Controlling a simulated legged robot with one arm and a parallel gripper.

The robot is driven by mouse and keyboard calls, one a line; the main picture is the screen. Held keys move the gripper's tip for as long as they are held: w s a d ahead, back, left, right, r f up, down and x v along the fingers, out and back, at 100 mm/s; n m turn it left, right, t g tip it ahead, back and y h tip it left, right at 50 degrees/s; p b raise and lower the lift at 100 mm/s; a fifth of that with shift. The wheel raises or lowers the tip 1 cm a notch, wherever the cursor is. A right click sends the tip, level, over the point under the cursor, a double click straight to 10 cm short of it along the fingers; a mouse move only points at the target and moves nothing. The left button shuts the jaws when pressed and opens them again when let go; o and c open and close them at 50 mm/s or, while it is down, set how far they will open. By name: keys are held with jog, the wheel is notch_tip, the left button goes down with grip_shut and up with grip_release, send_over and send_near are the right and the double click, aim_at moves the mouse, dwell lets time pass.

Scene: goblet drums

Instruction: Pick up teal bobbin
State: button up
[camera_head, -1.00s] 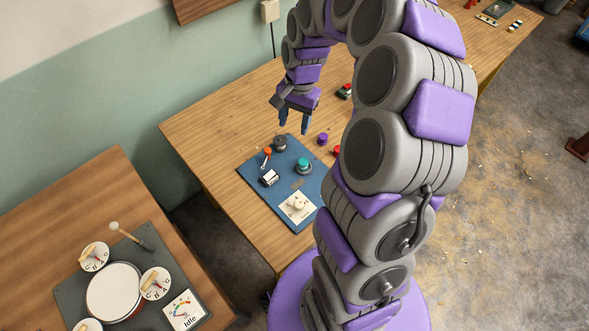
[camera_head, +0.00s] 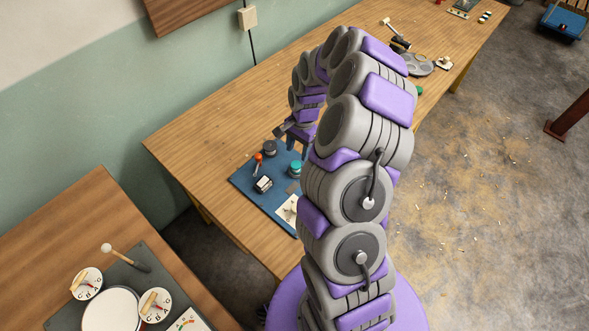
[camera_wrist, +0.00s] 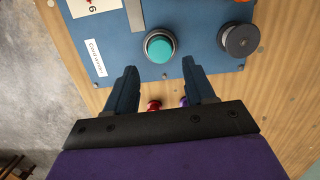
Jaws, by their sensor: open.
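The teal bobbin (camera_wrist: 160,47) stands on a blue board (camera_wrist: 195,20), seen from above in the wrist view. It sits on a darker round base, ahead of my gripper (camera_wrist: 157,72) and roughly in line with the gap between the fingers. My gripper is open, with its two dark blue fingers apart and nothing between their tips. In the head view the teal bobbin (camera_head: 295,167) shows on the board beside my gripper (camera_head: 297,150), partly hidden by my arm.
A dark grey spool (camera_wrist: 239,40) stands on the board to the right of the bobbin. A lever with an orange-red knob (camera_head: 258,157) rises from the board.

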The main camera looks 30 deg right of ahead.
aim_at(296, 164)
jog(key=shift+d+f, duration=0.15)
jog(key=shift+f, duration=0.55)
jog(key=shift+d+f, duration=0.1)
jog(key=shift+f, duration=0.55)
jog(key=f+b, duration=0.1)
jog(key=f, duration=0.1)
jog(key=a+f+b, duration=0.1)
jog(key=f, duration=0.1)
jog(key=shift+s+a+f, duration=0.1)
jog(key=shift+a+f, duration=0.1)
jog(key=shift+f, duration=0.1)
jog(key=shift+d, duration=0.15)
jog(key=shift+c, duration=1.2)
jog(key=c, duration=0.7)
jog(key=shift+r, duration=0.15)
